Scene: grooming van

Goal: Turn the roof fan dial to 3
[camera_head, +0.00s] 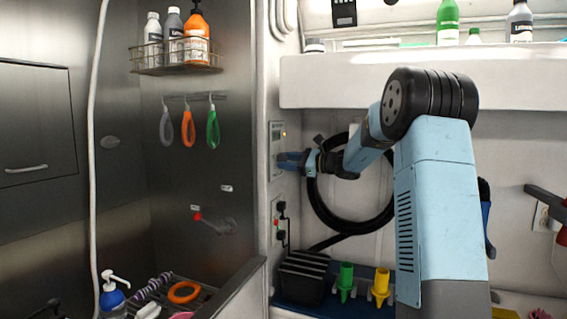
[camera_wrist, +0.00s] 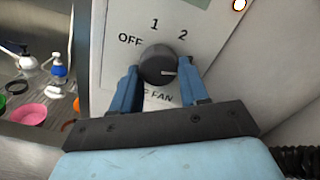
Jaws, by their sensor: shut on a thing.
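The roof fan dial (camera_wrist: 158,65) is a round black knob on a pale wall panel in the wrist view. Printed around it are OFF at upper left, 1 above and 2 at upper right. No 3 shows; the area right of the knob is covered by a finger. My gripper (camera_wrist: 160,78) is shut on the dial, one blue finger on each side. The word FAN below is partly hidden. In the head view my gripper (camera_head: 286,160) reaches the wall panel (camera_head: 277,139); the dial is hidden there.
An outlet plate with black plugs (camera_head: 280,221) sits below the panel. A coiled black hose (camera_head: 318,205) hangs behind my arm. A white shelf (camera_head: 340,95) runs above. A steel wash bay with a bottle rack (camera_head: 178,69) is at left.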

